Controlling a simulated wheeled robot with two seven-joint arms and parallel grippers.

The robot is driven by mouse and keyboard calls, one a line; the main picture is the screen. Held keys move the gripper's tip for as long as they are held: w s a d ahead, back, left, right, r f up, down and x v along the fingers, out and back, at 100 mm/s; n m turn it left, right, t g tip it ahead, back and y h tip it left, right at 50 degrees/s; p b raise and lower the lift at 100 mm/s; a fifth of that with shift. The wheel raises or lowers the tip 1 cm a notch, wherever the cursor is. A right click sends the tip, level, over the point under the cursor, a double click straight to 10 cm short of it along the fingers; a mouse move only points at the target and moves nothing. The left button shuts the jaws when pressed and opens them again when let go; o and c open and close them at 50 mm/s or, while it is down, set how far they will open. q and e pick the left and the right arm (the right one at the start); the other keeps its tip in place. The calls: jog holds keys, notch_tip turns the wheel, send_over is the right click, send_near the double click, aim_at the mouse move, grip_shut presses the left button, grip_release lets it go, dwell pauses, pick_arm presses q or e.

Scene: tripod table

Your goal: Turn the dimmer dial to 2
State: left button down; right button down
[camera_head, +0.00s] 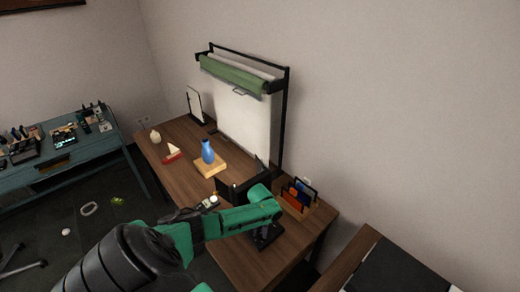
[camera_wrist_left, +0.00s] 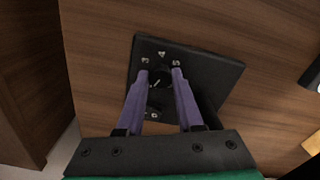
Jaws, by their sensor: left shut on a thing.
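The dimmer (camera_wrist_left: 215,75) is a black square plate on the wooden table, seen in the left wrist view. Its round dark dial (camera_wrist_left: 160,79) carries a short pale line, and small white marks surround it, too small to read surely. My left gripper (camera_wrist_left: 160,72) has its two purple fingers on either side of the dial, shut on it. The fingers hide parts of the dial and plate. In the head view the left gripper (camera_head: 266,231) points down at the right end of the table, largely covering the dimmer. My right gripper is not in view.
On the table (camera_head: 165,187) are a blue vase (camera_head: 207,152) on a wooden block, a small sailboat (camera_head: 173,152) and an organizer (camera_head: 297,197) close beside my left arm. A teal bench (camera_head: 85,150) stands at left.

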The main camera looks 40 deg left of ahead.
pick_arm(q)
jog(key=m, duration=0.3)
jog(key=shift+m, duration=0.3)
jog(key=shift+w+m, duration=0.1)
jog(key=shift+m, duration=1.7)
jog(key=c, duration=0.5)
grip_release()
jog(key=shift+c, duration=0.2)
jog(key=shift+r, duration=0.1)
